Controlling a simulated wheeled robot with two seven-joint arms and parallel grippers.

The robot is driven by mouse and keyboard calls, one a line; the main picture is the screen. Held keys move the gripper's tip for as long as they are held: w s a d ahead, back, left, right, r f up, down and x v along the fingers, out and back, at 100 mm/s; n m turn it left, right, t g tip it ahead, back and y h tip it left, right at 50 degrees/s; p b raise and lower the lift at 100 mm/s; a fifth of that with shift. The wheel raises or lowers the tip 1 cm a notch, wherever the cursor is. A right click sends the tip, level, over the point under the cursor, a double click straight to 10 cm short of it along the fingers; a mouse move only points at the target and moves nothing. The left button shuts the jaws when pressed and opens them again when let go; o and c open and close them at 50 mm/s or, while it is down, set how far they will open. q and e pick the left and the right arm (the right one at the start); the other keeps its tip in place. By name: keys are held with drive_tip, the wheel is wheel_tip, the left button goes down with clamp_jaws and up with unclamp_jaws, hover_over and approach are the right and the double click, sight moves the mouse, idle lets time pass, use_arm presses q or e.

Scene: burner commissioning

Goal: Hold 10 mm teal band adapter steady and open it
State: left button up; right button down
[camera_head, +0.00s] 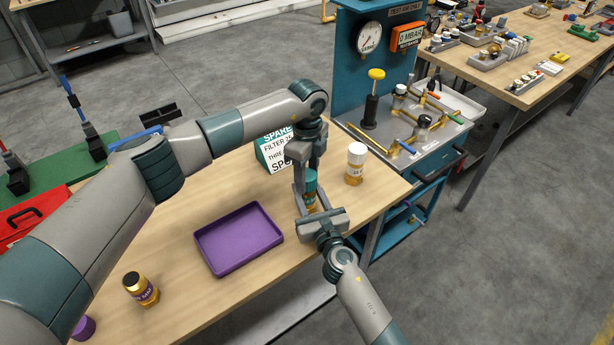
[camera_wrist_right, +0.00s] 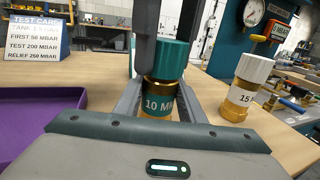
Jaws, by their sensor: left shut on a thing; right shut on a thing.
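The 10 mm teal band adapter (camera_head: 310,203) is an amber container with a teal band and a teal cap (camera_head: 310,181), upright at the right part of the wooden table. In the right wrist view its label (camera_wrist_right: 158,104) reads "10 M", the rest hidden. My right gripper (camera_head: 311,202) is shut on the adapter's body from the near side, its fingers on either side. My left gripper (camera_head: 308,172) reaches down from above and is shut at the teal cap; one of its fingers (camera_wrist_right: 146,60) shows beside the cap in the right wrist view. The cap sits on the body.
A white-capped container (camera_head: 355,163) labelled 15 stands close right. A purple tray (camera_head: 238,240) lies empty to the left. A dark-capped amber container (camera_head: 140,289) stands at the near left.

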sight(307, 175)
use_arm(q)
drive_tip(key=shift+r, duration=0.25)
drive_tip(key=shift+r, duration=0.7)
drive_tip(key=shift+r, duration=0.15)
drive_tip(key=shift+r, duration=1.95)
use_arm(e)
drive_tip(key=c, duration=1.1)
unclamp_jaws()
use_arm(q)
drive_tip(key=shift+f, duration=0.15)
use_arm(e)
drive_tip(key=v, duration=1.2)
